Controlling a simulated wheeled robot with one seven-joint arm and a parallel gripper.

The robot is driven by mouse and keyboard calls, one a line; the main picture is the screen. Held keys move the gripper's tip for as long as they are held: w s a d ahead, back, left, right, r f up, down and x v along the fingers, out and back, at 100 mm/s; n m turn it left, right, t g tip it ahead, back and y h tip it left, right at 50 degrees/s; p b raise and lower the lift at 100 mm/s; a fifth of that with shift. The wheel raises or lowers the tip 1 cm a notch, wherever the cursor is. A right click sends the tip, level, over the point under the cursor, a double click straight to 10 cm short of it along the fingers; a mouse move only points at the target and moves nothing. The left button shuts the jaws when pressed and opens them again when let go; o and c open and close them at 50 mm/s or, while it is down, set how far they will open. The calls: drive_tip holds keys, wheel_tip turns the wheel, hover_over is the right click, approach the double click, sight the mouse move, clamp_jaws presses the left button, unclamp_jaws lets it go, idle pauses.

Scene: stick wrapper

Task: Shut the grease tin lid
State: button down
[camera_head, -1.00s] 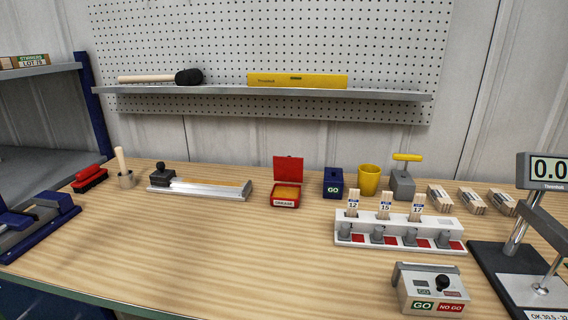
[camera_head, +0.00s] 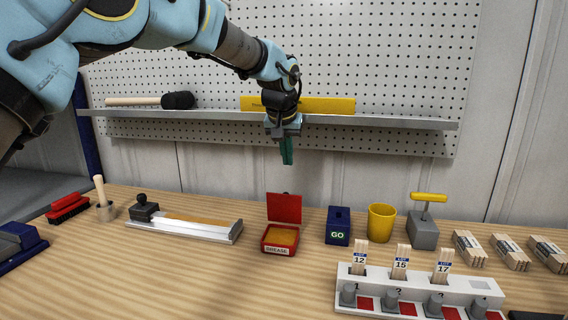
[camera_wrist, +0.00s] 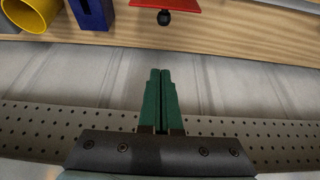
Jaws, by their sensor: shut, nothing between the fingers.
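The red grease tin (camera_head: 279,240) stands on the wooden bench in the head view, with a "GREASE" label on its front and yellowish grease inside. Its red lid (camera_head: 285,208) stands upright, open at the back of the tin. In the wrist view the lid (camera_wrist: 166,5) shows at the top edge with a dark round knob (camera_wrist: 163,18). My gripper (camera_head: 287,163) has green fingers, shut and empty, pointing down. It is in the air above and apart from the lid. The fingers also show in the wrist view (camera_wrist: 160,72).
A blue GO block (camera_head: 338,226) and a yellow cup (camera_head: 381,222) stand right of the tin. A metal tray with a black knob (camera_head: 186,227) lies to the left. A wall shelf (camera_head: 220,114) holding a mallet and a yellow bar is near my gripper.

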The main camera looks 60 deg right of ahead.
sight(286, 193)
wheel_tip(286, 193, down, 8)
drive_tip(key=p, duration=0.4)
drive_tip(key=shift+a, duration=0.25)
drive_tip(key=shift+r, duration=0.1)
drive_tip(key=shift+s+a+b, duration=0.1)
drive_tip(key=shift+b, duration=0.6)
drive_tip(key=shift+a+h+b, duration=0.1)
drive_tip(key=shift+h+b, duration=0.2)
drive_tip(key=shift+b, duration=0.05)
drive_tip(key=shift+a, duration=0.1)
